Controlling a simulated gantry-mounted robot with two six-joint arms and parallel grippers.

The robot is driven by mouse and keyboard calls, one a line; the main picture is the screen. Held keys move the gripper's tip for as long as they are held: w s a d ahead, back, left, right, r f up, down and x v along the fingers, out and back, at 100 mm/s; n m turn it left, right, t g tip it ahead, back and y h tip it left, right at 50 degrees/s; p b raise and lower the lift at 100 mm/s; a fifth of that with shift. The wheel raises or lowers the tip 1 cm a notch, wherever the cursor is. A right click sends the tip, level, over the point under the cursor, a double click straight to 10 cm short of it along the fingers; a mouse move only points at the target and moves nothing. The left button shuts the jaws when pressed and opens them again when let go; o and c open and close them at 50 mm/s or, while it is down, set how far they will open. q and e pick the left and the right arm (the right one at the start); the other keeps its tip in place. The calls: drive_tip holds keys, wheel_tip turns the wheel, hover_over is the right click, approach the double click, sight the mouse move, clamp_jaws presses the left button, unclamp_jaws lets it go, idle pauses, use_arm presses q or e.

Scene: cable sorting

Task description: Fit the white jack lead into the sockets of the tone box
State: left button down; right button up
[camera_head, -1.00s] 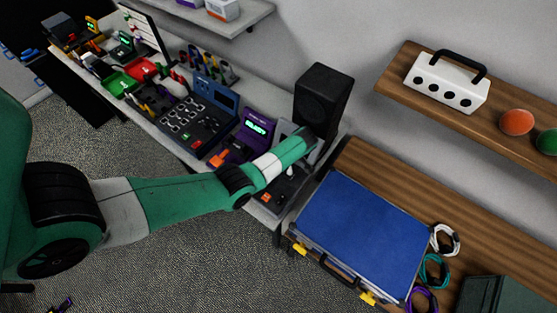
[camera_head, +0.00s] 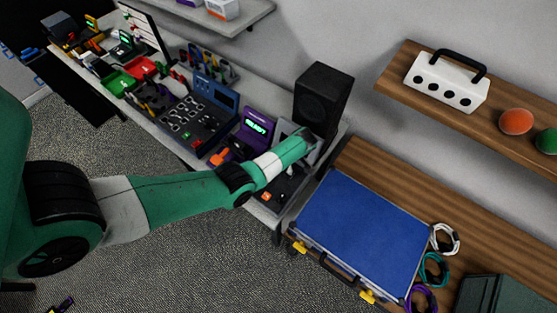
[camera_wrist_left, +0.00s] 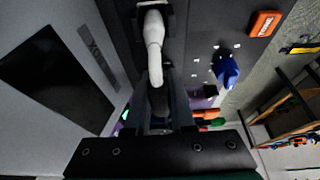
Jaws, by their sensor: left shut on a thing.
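My left gripper (camera_wrist_left: 161,112) is shut on the white jack lead (camera_wrist_left: 154,35). In the left wrist view the white lead runs up from between the fingers to a dark square fitting at the top edge; whether its end is seated there I cannot tell. The tone box (camera_wrist_left: 203,35) is a dark panel with small white marks, a blue knob and an orange labelled button. In the head view the tone box (camera_head: 268,205) is partly hidden under my left forearm, and the left fingers are hidden behind the wrist. My right gripper is not in view.
A black speaker (camera_head: 322,98) stands just behind my left wrist. A purple device with a green display (camera_head: 257,126) is left of it. A blue-topped case (camera_head: 362,232) lies to the right, beside coiled white (camera_head: 445,239), teal and purple cables on the wooden bench.

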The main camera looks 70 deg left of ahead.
use_arm(q)
drive_tip(key=c, duration=0.7)
unclamp_jaws()
drive_tip(key=shift+f, duration=0.1)
drive_tip(key=c, duration=0.3)
drive_tip(key=shift+o, duration=2.2)
drive_tip(key=shift+r+p, duration=0.9)
drive_tip(key=shift+w+a+r+p, duration=0.1)
drive_tip(key=shift+w+r+p, duration=0.05)
drive_tip(key=shift+r+p, duration=0.8)
drive_tip(key=shift+p, duration=0.1)
wheel_tip(320, 180, up, 5)
drive_tip(key=p, duration=0.5)
drive_tip(key=shift+f, duration=0.2)
